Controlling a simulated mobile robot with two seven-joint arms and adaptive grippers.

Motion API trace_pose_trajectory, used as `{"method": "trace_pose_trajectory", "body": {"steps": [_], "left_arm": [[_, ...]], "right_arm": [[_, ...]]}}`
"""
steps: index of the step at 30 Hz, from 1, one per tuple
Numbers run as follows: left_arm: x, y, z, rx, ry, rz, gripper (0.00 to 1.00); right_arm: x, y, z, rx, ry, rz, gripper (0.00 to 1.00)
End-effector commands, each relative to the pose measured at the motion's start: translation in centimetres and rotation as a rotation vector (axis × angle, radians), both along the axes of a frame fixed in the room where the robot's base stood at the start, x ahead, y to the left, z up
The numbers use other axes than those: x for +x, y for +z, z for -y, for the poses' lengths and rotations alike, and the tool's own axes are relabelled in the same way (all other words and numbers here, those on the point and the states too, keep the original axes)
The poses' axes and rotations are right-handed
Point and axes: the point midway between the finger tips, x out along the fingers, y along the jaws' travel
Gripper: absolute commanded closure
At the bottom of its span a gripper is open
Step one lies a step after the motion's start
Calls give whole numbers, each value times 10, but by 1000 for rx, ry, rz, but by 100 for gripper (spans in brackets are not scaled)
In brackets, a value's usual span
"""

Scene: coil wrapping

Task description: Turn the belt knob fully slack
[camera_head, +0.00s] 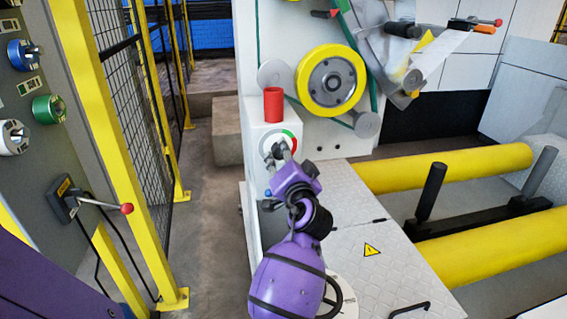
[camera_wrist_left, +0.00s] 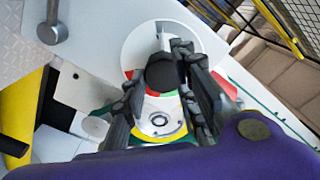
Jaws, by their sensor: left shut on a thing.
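The belt knob (camera_wrist_left: 163,72) is dark and sits between the fingers of my left gripper (camera_wrist_left: 170,85) in the left wrist view. My left gripper is shut on it. In the head view the same gripper (camera_head: 279,152) reaches up to the front of a white box (camera_head: 258,140), and its fingers hide most of the knob. A round white dial (camera_head: 290,137) with red and green arcs shows behind the fingers. I cannot read a pointer on it. The green belt (camera_head: 373,75) runs by the yellow wheel (camera_head: 331,80) above. My right gripper is not in view.
A red cylinder (camera_head: 273,104) stands on the white box, just above the dial. A yellow-posted mesh fence (camera_head: 132,95) and a panel with coloured knobs (camera_head: 30,85) are at the left. Yellow rollers (camera_head: 445,168) lie at the right. Floor is free left of the machine.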

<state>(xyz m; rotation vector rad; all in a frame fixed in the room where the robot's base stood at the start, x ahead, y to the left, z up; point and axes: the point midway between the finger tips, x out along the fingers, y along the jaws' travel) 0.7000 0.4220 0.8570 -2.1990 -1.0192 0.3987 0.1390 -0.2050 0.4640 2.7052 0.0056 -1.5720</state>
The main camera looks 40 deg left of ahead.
Motion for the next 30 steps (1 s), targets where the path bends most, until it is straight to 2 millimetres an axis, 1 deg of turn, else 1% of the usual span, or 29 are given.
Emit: {"method": "trace_pose_trajectory", "body": {"steps": [1,5,12,27,28,30], "left_arm": [[0,-15,2,-37,-1,4,99],[1,-13,3,-80,-2,56,99],[1,-12,4,-124,-3,109,99],[2,-9,5,-135,-5,125,99],[2,-9,5,-135,-5,125,70],[2,-9,5,-135,-5,125,61]], "right_arm": [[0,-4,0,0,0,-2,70],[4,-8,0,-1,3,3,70],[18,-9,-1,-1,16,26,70],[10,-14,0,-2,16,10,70],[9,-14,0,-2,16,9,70],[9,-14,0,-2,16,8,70]]}}
